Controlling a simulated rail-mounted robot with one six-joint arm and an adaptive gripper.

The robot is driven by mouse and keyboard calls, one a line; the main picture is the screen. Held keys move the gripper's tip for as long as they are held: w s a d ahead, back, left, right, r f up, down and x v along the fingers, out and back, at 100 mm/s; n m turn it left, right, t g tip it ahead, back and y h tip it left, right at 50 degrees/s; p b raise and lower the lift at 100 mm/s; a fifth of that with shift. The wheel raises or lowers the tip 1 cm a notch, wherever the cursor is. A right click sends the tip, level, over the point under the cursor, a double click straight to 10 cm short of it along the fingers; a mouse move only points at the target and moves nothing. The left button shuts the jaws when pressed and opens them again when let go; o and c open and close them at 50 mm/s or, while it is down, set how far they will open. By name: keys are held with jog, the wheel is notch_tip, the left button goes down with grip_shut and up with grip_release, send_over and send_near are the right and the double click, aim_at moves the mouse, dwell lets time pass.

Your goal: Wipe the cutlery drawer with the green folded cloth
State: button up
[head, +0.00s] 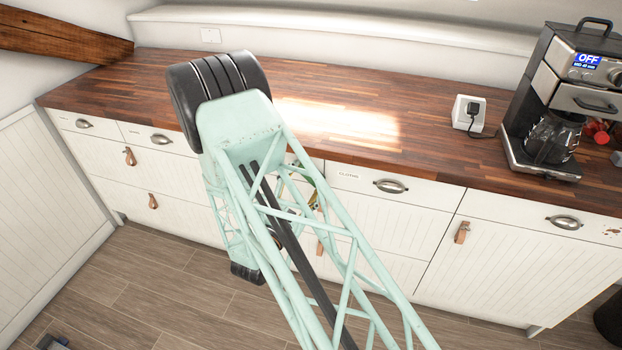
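A green folded cloth is not clearly visible; a small green and yellow patch shows behind my arm's lattice, too covered to identify. The right-hand drawer (520,215) is white and shut, with a metal cup handle and reddish-brown spots near its right end. I cannot read a label that marks any drawer as the cutlery drawer. Another shut drawer (425,195) has a small label that seems to read "CLOTHS". My pale green arm covers the middle of the picture, and my gripper does not show.
A wooden worktop (420,140) runs along the wall, mostly clear. A coffee machine (556,100) with an "OFF" display stands at the right, beside a socket box (467,112) with a plug. Small red items (601,138) lie past the machine. Two shut drawers are at left.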

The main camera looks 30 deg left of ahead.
jog(key=shift+s+a, duration=0.2)
jog(key=shift+a, duration=0.45)
jog(key=shift+s+a, duration=0.2)
jog(key=shift+a, duration=0.4)
jog(key=shift+a, duration=0.1)
jog(key=shift+s+a, duration=0.2)
jog(key=shift+a, duration=0.7)
jog(key=shift+s+a, duration=0.15)
jog(key=shift+a, duration=0.75)
jog(key=shift+s, duration=0.1)
jog(key=shift+s+d, duration=0.25)
jog(key=shift+s, duration=0.7)
jog(key=shift+s+d, duration=0.3)
jog(key=shift+s, duration=0.6)
jog(key=shift+s+d, duration=0.25)
jog(key=shift+s, duration=0.7)
jog(key=shift+s, duration=0.1)
jog(key=shift+s+d, duration=0.2)
jog(key=shift+s, duration=0.5)
jog(key=shift+s+d, duration=0.15)
jog(key=shift+s, duration=0.55)
